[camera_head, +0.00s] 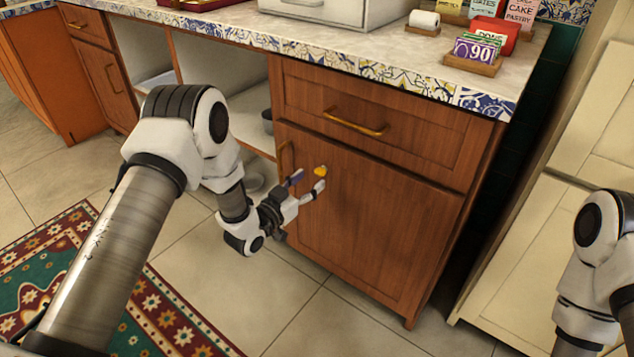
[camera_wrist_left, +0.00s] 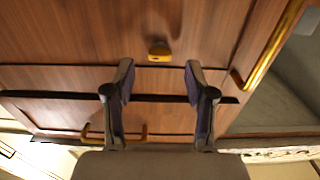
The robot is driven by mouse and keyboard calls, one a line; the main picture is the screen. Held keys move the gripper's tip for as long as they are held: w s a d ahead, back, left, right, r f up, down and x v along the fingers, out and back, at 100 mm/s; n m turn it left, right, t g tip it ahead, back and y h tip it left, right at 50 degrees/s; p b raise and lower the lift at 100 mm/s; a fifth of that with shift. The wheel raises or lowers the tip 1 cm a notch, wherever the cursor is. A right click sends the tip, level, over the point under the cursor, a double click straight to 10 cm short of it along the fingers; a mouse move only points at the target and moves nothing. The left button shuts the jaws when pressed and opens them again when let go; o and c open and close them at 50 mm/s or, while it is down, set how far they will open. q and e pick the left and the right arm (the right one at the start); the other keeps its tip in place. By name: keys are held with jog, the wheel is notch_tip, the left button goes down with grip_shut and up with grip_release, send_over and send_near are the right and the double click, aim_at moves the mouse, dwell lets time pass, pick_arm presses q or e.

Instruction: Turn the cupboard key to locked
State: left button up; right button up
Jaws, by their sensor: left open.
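The cupboard door (camera_head: 375,225) is brown wood and closed, below a drawer. The key (camera_head: 320,171) is a small yellow-gold piece on the door's upper left part. It also shows in the left wrist view (camera_wrist_left: 159,52), a little beyond my fingertips and between their lines. My left gripper (camera_head: 306,183) is open and empty in front of the door, close to the key; its two fingers show apart in the left wrist view (camera_wrist_left: 158,78). I cannot tell whether a finger touches the key. My right gripper is out of view; only part of my right arm shows at the right edge.
A brass door handle (camera_head: 283,158) is just left of the key, and a drawer handle (camera_head: 354,123) is above. Open shelves with a grey bowl (camera_head: 267,121) lie left of the door. The counter (camera_head: 390,52) with a tiled edge overhangs above.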

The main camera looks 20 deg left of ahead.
aim_at(317, 174)
pick_arm(q)
jog(key=b+x, duration=0.1)
jog(key=x, duration=0.3)
jog(key=shift+w+f, duration=0.1)
grip_shut()
jog(key=shift+n+p, duration=0.3)
jog(key=n+p, duration=0.2)
jog(key=n, duration=0.1)
jog(key=shift+n, duration=0.3)
jog(key=n+p, duration=0.1)
jog(key=n, duration=0.3)
jog(key=shift+n+p, duration=0.3)
jog(key=n+p, duration=0.1)
jog(key=n, duration=0.3)
jog(key=n+p, duration=0.1)
jog(key=n, duration=0.4)
